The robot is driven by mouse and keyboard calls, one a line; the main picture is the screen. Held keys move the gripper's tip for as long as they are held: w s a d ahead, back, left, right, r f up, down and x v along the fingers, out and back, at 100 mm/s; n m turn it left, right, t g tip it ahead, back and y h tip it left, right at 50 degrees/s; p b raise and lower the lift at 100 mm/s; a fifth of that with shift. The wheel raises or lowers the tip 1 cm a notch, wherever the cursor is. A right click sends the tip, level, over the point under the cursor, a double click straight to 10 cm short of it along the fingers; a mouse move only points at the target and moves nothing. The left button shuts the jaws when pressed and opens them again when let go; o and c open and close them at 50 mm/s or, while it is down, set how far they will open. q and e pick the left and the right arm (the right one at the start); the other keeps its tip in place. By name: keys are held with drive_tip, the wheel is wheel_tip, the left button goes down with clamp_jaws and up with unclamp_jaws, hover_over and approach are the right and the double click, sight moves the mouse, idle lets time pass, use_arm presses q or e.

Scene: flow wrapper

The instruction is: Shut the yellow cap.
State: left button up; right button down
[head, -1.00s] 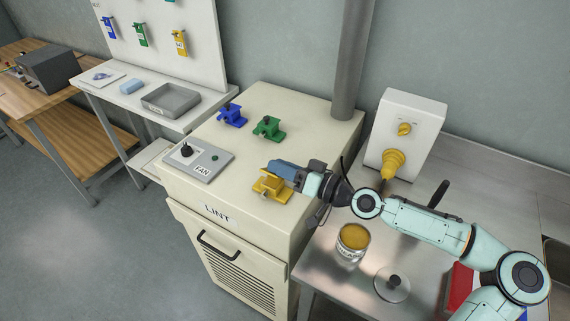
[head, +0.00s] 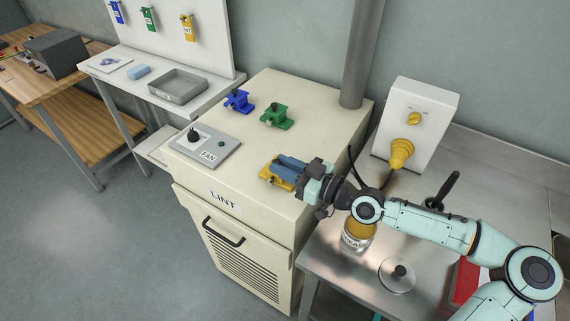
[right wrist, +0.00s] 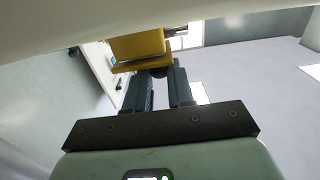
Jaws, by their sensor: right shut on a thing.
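The yellow cap (head: 268,175) is at the right front edge of the cream cabinet's top, and my right gripper partly covers it. My right gripper (head: 283,163) reaches in from the right with its blue-grey fingers over the cap, shut on it. In the right wrist view the yellow cap (right wrist: 138,46) shows as a block and a flat plate just beyond the fingertips (right wrist: 158,75). How far its lid is closed is hidden. My left gripper is not in view.
A blue cap (head: 238,101) and a green cap (head: 276,116) stand farther back on the cabinet (head: 325,120). A FAN switch box (head: 222,152) sits to the left. A pipe (head: 358,60) rises behind. A can (head: 358,238) and a lid (head: 397,276) are on the steel table.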

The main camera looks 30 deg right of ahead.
idle(0.4)
drive_tip(key=c, duration=1)
unclamp_jaws()
wheel_tip(320, 180, up, 20)
drive_tip(key=p, duration=0.3)
